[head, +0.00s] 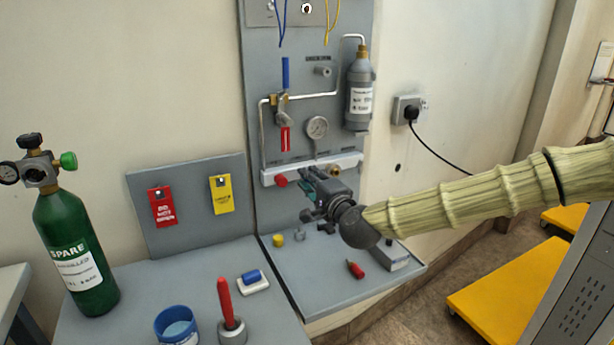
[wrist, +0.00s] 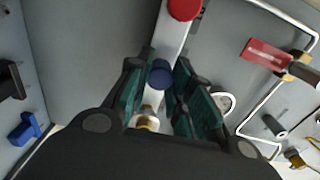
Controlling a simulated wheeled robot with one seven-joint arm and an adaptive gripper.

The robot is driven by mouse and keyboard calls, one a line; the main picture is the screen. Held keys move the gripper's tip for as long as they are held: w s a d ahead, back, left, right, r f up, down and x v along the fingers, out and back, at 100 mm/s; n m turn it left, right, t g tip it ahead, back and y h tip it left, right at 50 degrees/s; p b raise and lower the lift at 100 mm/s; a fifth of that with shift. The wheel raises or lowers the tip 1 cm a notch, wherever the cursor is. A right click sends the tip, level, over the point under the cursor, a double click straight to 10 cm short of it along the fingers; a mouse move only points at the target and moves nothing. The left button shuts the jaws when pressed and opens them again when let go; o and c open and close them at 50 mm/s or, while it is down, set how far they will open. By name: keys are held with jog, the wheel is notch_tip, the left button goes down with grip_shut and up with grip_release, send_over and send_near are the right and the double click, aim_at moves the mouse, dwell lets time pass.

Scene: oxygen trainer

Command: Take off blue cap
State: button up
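The blue cap (wrist: 159,74) sits on the white manifold bar (wrist: 172,40) in the wrist view. My gripper (wrist: 161,68) has its teal-padded fingers on either side of the cap, spread apart. Small gaps seem to show beside the cap, so the fingers look open around it, not closed on it. In the head view my gripper (head: 316,187) is at the front of the manifold bar (head: 347,165) and hides the blue cap. A red cap (head: 281,181) is left of my gripper on the same bar; it also shows in the wrist view (wrist: 185,8).
A pressure gauge (head: 317,127) and a grey cylinder (head: 358,95) are above the bar. A green spare cylinder (head: 74,245) stands at left. The shelf's front is mostly clear.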

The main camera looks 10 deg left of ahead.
grip_shut()
jog(key=shift+n, duration=1.7)
jog(key=n, duration=0.3)
jog(key=shift+f+p, duration=0.1)
jog(key=shift+p, duration=0.25)
jog(key=shift+s+d, duration=0.2)
jog(key=shift+s, duration=0.05)
jog(key=shift+v, duration=1.7)
